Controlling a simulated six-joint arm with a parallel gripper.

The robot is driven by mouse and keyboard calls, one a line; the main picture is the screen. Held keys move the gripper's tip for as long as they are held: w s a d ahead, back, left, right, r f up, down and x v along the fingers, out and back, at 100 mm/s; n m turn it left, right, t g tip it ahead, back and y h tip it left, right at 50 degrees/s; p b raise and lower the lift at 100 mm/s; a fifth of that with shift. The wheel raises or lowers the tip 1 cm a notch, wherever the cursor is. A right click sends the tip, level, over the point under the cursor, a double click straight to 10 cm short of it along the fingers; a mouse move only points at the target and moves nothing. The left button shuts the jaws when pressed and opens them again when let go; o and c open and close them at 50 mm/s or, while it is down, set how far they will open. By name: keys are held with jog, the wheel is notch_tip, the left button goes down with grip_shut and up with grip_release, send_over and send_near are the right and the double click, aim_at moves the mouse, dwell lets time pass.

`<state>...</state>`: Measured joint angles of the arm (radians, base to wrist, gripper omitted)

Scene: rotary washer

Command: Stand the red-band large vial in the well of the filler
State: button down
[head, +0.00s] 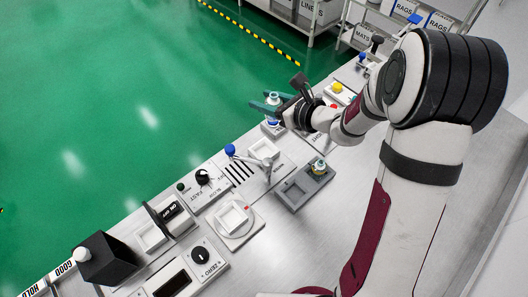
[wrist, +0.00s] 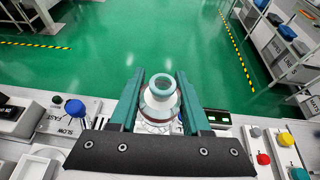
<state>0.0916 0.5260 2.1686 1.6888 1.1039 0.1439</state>
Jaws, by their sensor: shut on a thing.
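My gripper (head: 266,103) is over the far part of the bench, with its teal fingers shut on a pale, clear vial (head: 273,97). In the wrist view the vial (wrist: 161,88) stands between the fingers, its round open mouth toward the camera. A trace of dark red shows low on its side, and its lower part is mostly hidden by the gripper. A small light-coloured station (head: 271,130) with a blue part lies directly below the gripper in the head view. I cannot tell whether this is the filler, or whether the vial touches it.
A grey tray (head: 292,199) nearer me holds another vial (head: 318,166) with a yellowish part. A blue-knobbed lever (head: 230,150), a black dial (head: 202,176) and a black box (head: 103,259) stand along the bench. Yellow and red buttons (head: 338,87) are beyond the gripper.

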send_over(259, 145)
notch_tip(259, 145, down, 5)
jog(key=shift+m+h, duration=0.3)
notch_tip(259, 145, down, 11)
jog(key=shift+a+r, duration=0.1)
jog(key=shift+a, duration=0.05)
jog(key=c, duration=0.6)
grip_release()
jog(key=shift+c, duration=0.2)
jog(key=shift+r, duration=0.1)
jog(key=v, duration=1.2)
jog(key=shift+s+f, duration=0.15)
jog(key=shift+f, duration=0.15)
